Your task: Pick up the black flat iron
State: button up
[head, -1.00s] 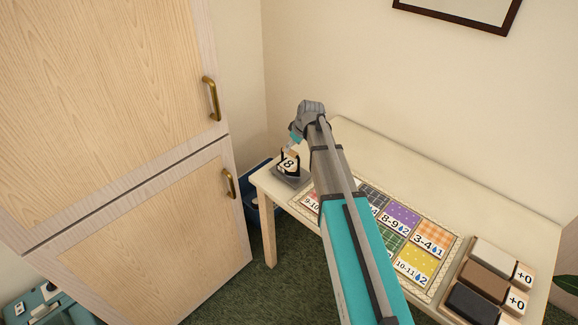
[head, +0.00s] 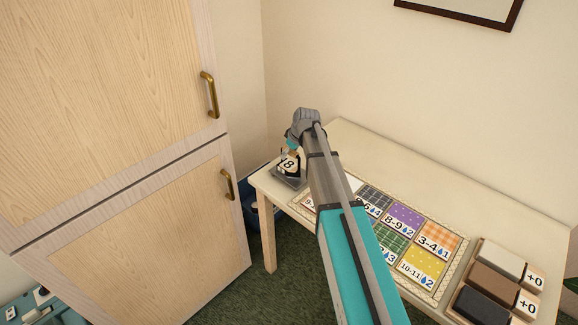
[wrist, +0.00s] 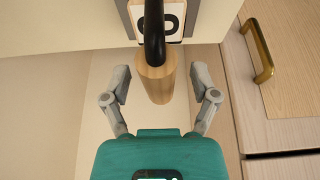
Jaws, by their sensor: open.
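The flat iron (head: 290,166) stands on a grey plate (head: 287,183) at the left end of the table. It bears a white card with a black 8. In the wrist view, its wooden handle (wrist: 155,82) and curved black bracket (wrist: 154,30) show close up, with part of the card behind. My gripper (wrist: 159,84) is open, with one finger on each side of the handle's end and gaps on both sides. In the head view my gripper (head: 291,150) is at the top of the iron, and my arm partly covers the table.
A pale table (head: 475,200) holds a mat of patterned numbered squares (head: 402,218) and a tray of white, brown and black blocks (head: 497,275) at right. A wooden cabinet (head: 110,130) with brass handles stands close at left. A blue bin (head: 252,203) is beside the table.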

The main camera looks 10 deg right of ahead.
grip_shut()
dwell(0.4)
jog(key=shift+r, duration=0.15)
notch_tip(320, 180, up, 3)
jog(key=p, duration=0.3)
jog(key=shift+f, duration=0.2)
jog(key=s+d+r+p, duration=0.9)
jog(key=d+r+p, duration=0.1)
jog(key=shift+d, duration=0.4)
jog(key=shift+w+a, duration=0.1)
jog(key=shift+w, duration=0.05)
dwell(0.9)
